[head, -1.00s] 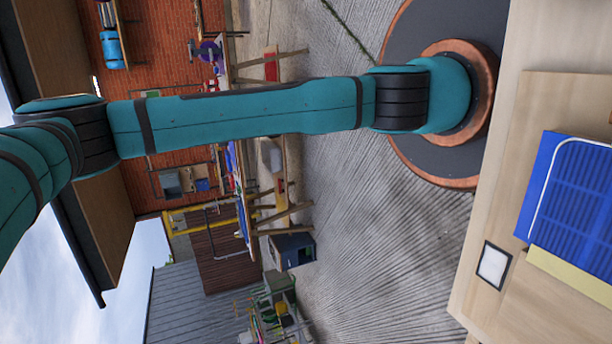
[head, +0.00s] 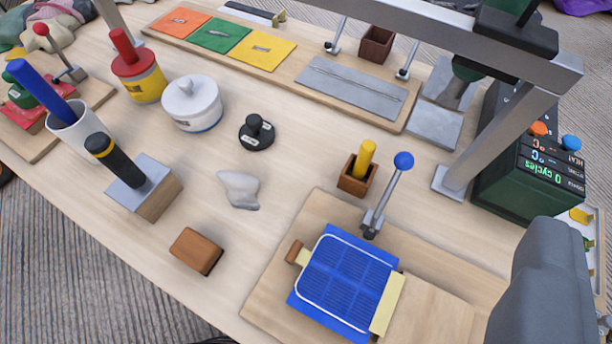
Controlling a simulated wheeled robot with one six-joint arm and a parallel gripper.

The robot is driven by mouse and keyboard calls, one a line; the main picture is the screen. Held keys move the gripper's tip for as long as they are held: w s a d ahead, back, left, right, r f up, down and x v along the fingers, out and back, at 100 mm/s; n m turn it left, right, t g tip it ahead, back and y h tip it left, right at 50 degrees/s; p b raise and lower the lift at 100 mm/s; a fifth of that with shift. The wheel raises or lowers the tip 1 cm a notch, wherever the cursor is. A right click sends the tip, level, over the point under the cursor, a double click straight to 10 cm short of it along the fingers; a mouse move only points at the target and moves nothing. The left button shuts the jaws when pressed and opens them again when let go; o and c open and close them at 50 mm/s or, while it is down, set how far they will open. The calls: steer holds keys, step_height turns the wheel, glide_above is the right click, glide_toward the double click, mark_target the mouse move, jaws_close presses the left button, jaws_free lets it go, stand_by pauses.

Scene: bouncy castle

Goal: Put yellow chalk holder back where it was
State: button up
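A short yellow stick (head: 366,156) stands upright in a small square brown wooden cup (head: 358,179) on the light wood table, right of the middle. It best fits the yellow chalk holder, though I cannot be sure. A smooth dark grey part (head: 545,285) at the lower right edge seems to belong to my gripper. Its fingertips are not clearly visible, so I cannot tell whether it is open or holds anything.
A blue-knobbed lever (head: 403,162) stands beside the cup, behind a blue ribbed panel (head: 345,280). A grey metal frame (head: 500,140) and a dark green box (head: 530,160) are at right. A brown block (head: 196,251) lies front left. Bare tabletop lies left of the cup.

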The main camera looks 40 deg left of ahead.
steer(key=s+d+r+m+t+h, duration=0.1)
steer(key=s+d+r+m+t, duration=0.1)
steer(key=s, duration=0.5)
steer(key=shift+s+d+r+m+t, duration=0.25)
steer(key=shift+m+t, duration=0.55)
steer(key=shift+m, duration=0.4)
